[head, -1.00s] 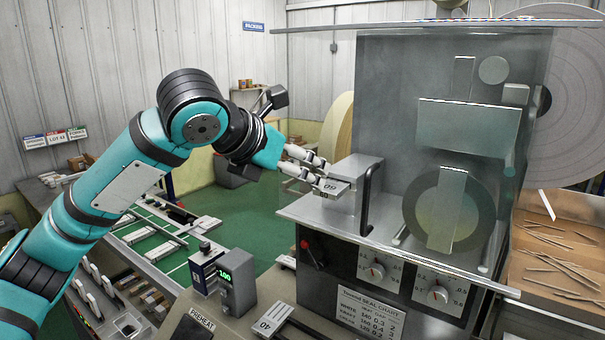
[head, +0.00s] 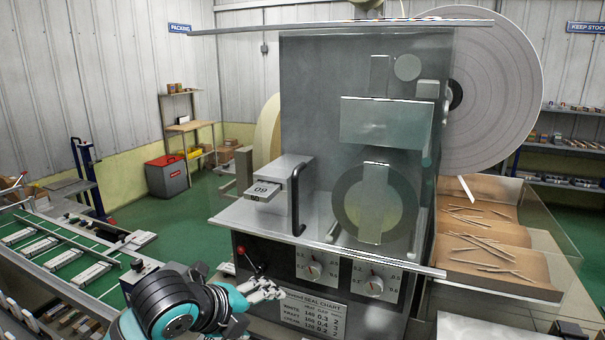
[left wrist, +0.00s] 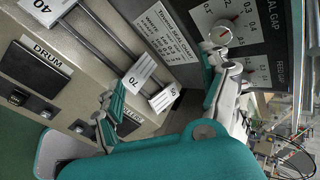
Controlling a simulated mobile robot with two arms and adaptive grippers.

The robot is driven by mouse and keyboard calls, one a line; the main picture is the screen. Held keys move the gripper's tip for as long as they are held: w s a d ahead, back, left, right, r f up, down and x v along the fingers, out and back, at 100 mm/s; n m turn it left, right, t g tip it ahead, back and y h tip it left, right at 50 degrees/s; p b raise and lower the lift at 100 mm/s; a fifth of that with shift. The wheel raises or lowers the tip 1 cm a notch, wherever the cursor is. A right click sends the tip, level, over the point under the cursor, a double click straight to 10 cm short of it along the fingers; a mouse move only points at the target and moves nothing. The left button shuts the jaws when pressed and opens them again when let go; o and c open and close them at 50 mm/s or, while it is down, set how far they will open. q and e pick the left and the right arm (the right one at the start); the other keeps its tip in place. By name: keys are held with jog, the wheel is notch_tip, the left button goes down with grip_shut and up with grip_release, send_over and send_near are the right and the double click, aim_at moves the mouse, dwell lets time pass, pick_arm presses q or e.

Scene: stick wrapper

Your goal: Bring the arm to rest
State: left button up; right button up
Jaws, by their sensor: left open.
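My left arm comes in low at the left of the head view. Its left gripper (head: 264,291) is in front of the wrapping machine (head: 300,120), below its shelf and near the seal chart (head: 315,315). In the left wrist view the gripper (left wrist: 162,88) has its fingers spread apart with nothing between them. Beyond them are the machine's front panel, the chart (left wrist: 165,32) and small numbered slider blocks (left wrist: 140,72). My right gripper is in neither view.
A numbered grey block (head: 272,190) and a black handle (head: 297,200) stand on the machine's shelf. A lever with a red knob (head: 241,250) and dials (head: 315,270) are close to the gripper. A green conveyor (head: 60,255) lies left; a stick bin (head: 485,240) is right.

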pick_arm(q)
jog(key=s+a+f+n+g+y, duration=0.1)
jog(key=s+a+f+n, duration=0.2)
jog(key=s+f+n, duration=1.05)
jog(key=s+a+f+n+g+y, duration=0.4)
jog(key=s+a+f+n, duration=0.5)
jog(key=s+f+n, duration=0.4)
notch_tip(320, 180, down, 30)
jog(key=s+m+b, duration=0.2)
jog(key=b, duration=0.6)
jog(key=s+a+f+g+b, duration=0.1)
jog(key=s+f+b, duration=0.2)
jog(key=s+f, duration=0.5)
jog(key=s+a+f+g+b, duration=0.1)
jog(key=s+f+b, duration=0.2)
jog(key=s+f, duration=0.6)
notch_tip(320, 180, down, 8)
jog(key=shift+s+a+r, duration=0.15)
jog(key=shift+s+a, duration=0.1)
jog(key=shift+a, duration=0.1)
